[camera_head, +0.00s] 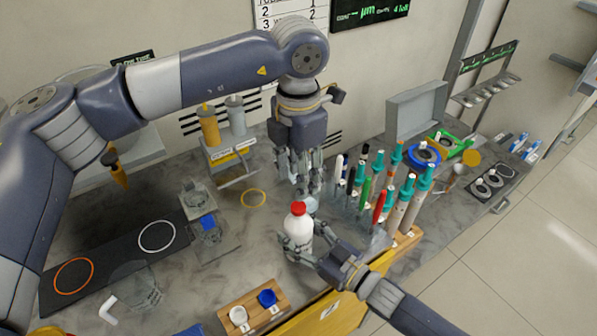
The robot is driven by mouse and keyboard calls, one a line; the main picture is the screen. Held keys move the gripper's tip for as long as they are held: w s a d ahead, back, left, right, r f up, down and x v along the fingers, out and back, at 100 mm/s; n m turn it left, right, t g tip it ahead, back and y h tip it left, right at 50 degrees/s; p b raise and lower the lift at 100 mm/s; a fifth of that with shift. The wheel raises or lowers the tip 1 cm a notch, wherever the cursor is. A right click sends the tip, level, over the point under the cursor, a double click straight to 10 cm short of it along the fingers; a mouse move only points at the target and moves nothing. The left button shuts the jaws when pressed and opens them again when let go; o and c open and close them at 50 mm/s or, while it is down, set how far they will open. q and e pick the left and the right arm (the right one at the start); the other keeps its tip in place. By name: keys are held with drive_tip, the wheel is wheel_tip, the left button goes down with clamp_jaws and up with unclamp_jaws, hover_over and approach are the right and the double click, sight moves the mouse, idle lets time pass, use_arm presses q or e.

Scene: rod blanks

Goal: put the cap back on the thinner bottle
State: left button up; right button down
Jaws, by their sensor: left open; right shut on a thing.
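A white bottle (298,234) stands upright near the front middle of the bench. A red cap (298,208) sits at its top; I cannot tell whether it is fully seated. My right gripper (306,254) comes in from the lower right and is shut on the lower part of the bottle. My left gripper (309,184) points down just above and behind the cap. Its fingers are open and appear apart from the cap. A pale, clear item behind the bottle is partly hidden by the fingers.
Several pens and tubes stand in a rack (402,240) to the right. A wooden block (254,311) with a white and a blue cup is in front. Clear glassware (137,287) and a dark mat (112,262) lie left. Bench around the yellow ring (253,190) is clear.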

sight(298, 206)
use_arm(q)
drive_tip(key=shift+f, duration=0.15)
drive_tip(key=shift+f, duration=3.9)
clamp_jaws()
drive_tip(key=shift+o, duration=0.6)
unclamp_jaws()
wheel_tip(298, 206, up, 12)
